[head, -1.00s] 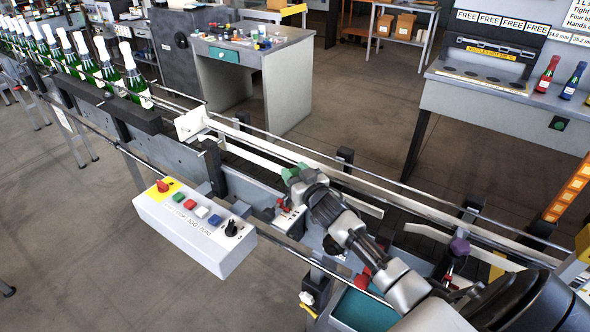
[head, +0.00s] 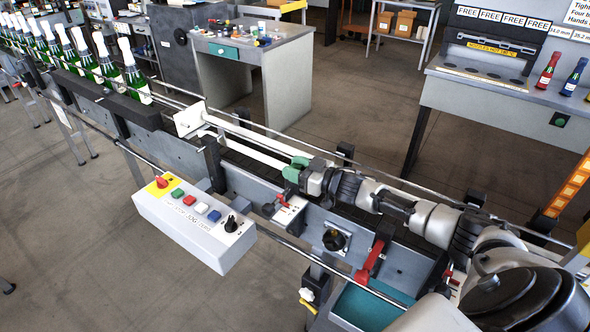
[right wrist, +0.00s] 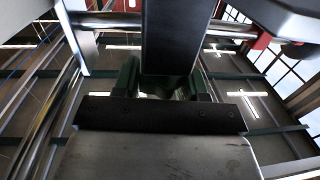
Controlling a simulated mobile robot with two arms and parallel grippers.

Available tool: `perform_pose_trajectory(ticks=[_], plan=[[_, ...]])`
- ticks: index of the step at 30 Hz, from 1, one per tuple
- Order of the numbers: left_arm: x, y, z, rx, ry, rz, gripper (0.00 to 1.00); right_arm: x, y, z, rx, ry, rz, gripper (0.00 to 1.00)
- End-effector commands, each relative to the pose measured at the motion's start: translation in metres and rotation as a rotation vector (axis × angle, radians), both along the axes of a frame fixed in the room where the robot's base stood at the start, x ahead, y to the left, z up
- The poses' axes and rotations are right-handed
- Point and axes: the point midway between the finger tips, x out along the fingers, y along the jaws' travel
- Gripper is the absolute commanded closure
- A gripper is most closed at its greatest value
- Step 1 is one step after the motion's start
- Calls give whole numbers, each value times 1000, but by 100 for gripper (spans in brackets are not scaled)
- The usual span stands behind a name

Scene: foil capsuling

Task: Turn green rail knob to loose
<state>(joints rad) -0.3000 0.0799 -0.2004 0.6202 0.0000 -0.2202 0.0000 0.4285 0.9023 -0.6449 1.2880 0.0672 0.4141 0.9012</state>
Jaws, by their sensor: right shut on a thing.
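My right gripper (head: 296,168) reaches in from the right, low over the conveyor's guide rail, with green parts at its tip. It is shut on the green rail knob, which is mostly hidden by the fingers in the head view. In the right wrist view the green knob (right wrist: 165,88) shows in part between the dark green fingers, beyond a black bar. How far the knob is turned cannot be told. My left gripper is not in view.
A white button box (head: 195,226) stands in front of the conveyor. A red lever (head: 371,260), a black knob (head: 334,240) and a small red switch (head: 284,201) are near my right arm. Green bottles (head: 134,74) line the belt at the far left. A teal bin (head: 362,306) lies below.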

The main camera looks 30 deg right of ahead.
Motion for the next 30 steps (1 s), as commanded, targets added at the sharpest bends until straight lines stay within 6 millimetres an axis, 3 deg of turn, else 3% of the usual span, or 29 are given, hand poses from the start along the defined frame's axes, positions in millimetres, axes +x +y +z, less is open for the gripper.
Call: perform_pose_trajectory(ticks=[10, 11, 16, 25, 30], plan=[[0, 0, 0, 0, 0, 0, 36, 0, 0, 1, 0, -1, 3, 81], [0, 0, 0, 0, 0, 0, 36, 0, 0, 1, 0, -1, 3, 56], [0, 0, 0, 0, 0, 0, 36, 0, 0, 1, 0, -1, 3, 32], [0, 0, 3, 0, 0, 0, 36, 0, 0, 3, 0, -1, 3, 32], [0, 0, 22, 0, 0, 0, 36, 0, 0, 24, 0, -1, 2, 32]])
